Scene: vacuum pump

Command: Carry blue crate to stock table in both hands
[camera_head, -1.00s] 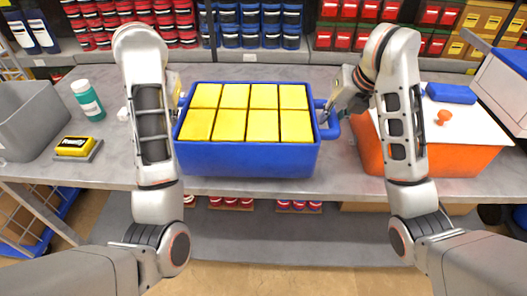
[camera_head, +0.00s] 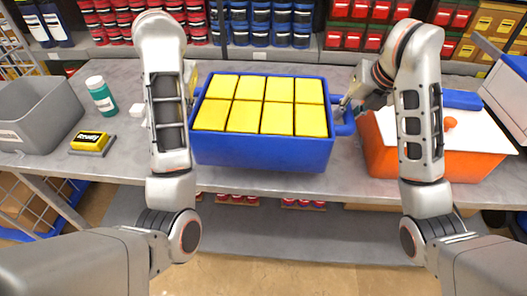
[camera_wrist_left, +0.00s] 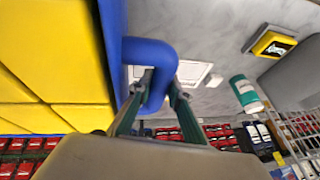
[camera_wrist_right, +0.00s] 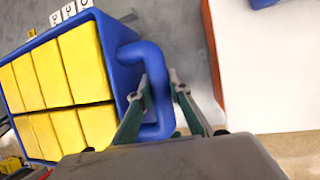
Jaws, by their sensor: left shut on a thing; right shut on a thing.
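The blue crate (camera_head: 262,152) is in the middle of the head view, over the grey table (camera_head: 290,185). It is filled with several yellow blocks. I cannot tell whether its base touches the table. My right gripper (camera_head: 352,100) is shut on the crate's right handle; the right wrist view shows its fingers (camera_wrist_right: 160,82) around the blue handle bar (camera_wrist_right: 157,108). My left gripper is mostly hidden behind my left arm in the head view. In the left wrist view its fingers (camera_wrist_left: 158,85) are shut around the crate's left handle (camera_wrist_left: 150,52).
Left of the crate are a green bottle (camera_head: 101,95), a yellow device (camera_head: 92,142) and a grey bin (camera_head: 35,112). An orange bin (camera_head: 440,165) with a white top stands close on the right. Shelves with red and blue containers (camera_head: 262,25) line the back.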

